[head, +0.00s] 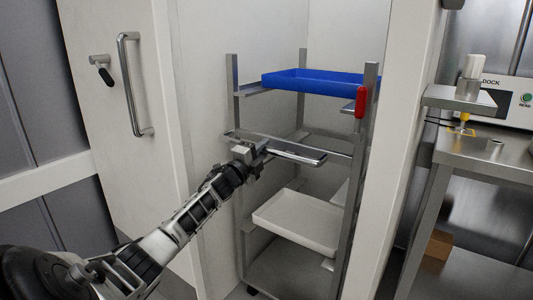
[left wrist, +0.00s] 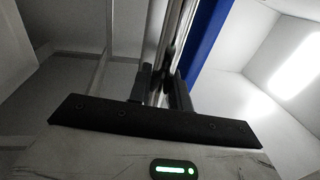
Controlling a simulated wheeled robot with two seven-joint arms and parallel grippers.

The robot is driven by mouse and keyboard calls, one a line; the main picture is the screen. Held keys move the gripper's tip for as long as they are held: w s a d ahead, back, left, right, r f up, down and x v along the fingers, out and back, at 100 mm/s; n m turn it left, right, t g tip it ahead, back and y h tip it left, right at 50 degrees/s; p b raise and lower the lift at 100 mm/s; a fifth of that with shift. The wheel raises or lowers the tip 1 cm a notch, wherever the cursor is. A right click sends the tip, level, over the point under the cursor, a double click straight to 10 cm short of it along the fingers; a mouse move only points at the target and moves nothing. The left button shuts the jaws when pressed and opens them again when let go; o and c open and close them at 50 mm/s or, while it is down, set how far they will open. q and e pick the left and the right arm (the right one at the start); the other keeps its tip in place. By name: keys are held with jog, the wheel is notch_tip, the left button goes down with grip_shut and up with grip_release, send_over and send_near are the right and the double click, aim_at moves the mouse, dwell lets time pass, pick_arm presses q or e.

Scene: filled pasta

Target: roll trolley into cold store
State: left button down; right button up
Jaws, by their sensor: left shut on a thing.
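The trolley is a grey metal rack (head: 360,180) with upright posts. It stands in the white-walled opening of the cold store (head: 200,110), between the open door (head: 120,120) and the right jamb (head: 405,130). A blue tray (head: 315,78) is on its upper level and a white tray (head: 300,222) lower down. My left gripper (head: 256,158) is shut on the trolley's flat metal bar (head: 300,152) at mid height. In the left wrist view the fingers (left wrist: 165,88) close around the metal bar, with the blue tray (left wrist: 205,45) beside it. My right gripper is not in view.
The door has a long metal handle (head: 130,85). A red piece (head: 361,102) is on the trolley's front right post. A steel bench (head: 490,155) with a dock unit (head: 510,100) stands right of the jamb. A brown box (head: 438,245) is under it.

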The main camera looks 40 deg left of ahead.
pick_arm(q)
jog(key=shift+a+r, duration=0.2)
jog(key=shift+r, duration=0.1)
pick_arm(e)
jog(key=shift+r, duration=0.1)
pick_arm(q)
jog(key=c, duration=1.3)
grip_release()
jog(key=shift+w, duration=0.15)
jog(key=shift+c, duration=0.2)
jog(key=shift+w+d+f, duration=0.1)
jog(key=shift+f, duration=0.1)
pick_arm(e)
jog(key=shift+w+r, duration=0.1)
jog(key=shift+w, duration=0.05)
pick_arm(q)
jog(key=shift+f, duration=0.1)
